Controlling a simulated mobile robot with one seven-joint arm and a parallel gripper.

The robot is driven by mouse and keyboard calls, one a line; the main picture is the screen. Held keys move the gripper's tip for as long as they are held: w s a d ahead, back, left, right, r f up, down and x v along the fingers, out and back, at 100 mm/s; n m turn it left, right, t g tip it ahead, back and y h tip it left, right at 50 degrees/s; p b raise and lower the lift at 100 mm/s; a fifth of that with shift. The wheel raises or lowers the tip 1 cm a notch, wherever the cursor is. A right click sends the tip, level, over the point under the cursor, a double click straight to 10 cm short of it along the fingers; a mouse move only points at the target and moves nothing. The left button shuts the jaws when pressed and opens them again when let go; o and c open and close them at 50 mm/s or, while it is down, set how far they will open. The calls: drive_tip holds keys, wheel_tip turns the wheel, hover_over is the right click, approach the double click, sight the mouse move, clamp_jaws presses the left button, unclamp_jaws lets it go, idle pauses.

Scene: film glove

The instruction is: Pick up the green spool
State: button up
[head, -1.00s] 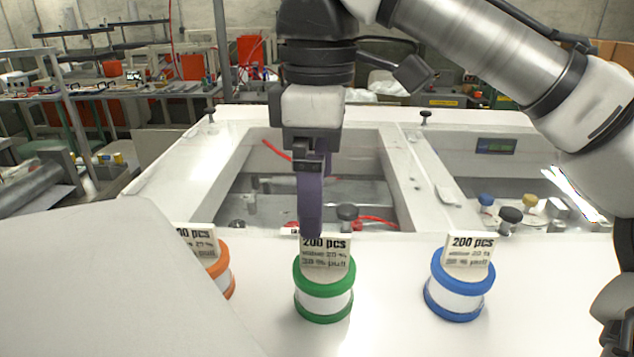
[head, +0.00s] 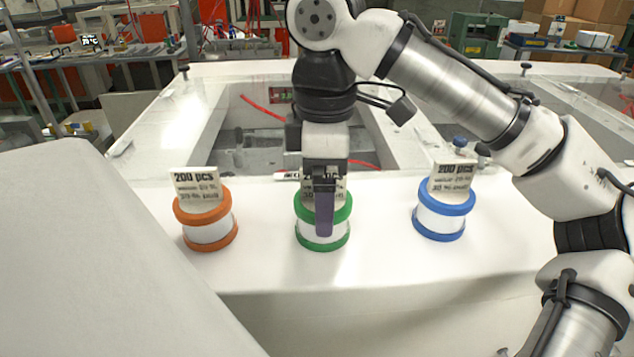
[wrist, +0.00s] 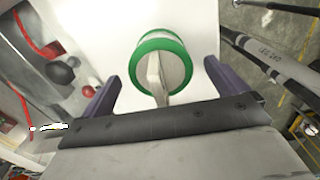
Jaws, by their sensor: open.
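The green spool (head: 323,241) stands upright on the white surface, between two other spools. It has green rims, a white middle and a "200 pcs" card standing up from its top. My gripper (head: 324,215) points down and covers part of the card and spool in the head view. In the wrist view the green spool (wrist: 150,48) lies ahead, between and beyond the two open purple fingers of my gripper (wrist: 160,85). Its card (wrist: 157,75) reaches back towards the palm. The fingers show no contact with the spool.
An orange spool (head: 207,229) stands to the left and a blue spool (head: 441,216) to the right, each with a card. Behind is a recessed bay with a red cable (head: 262,107).

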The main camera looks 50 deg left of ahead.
drive_tip(key=shift+s+f, duration=0.1)
drive_tip(key=shift+f, duration=1.15)
drive_tip(key=shift+c, duration=0.9)
drive_tip(key=c, duration=1)
drive_tip(key=shift+o, duration=0.2)
drive_tip(key=shift+r, duration=0.1)
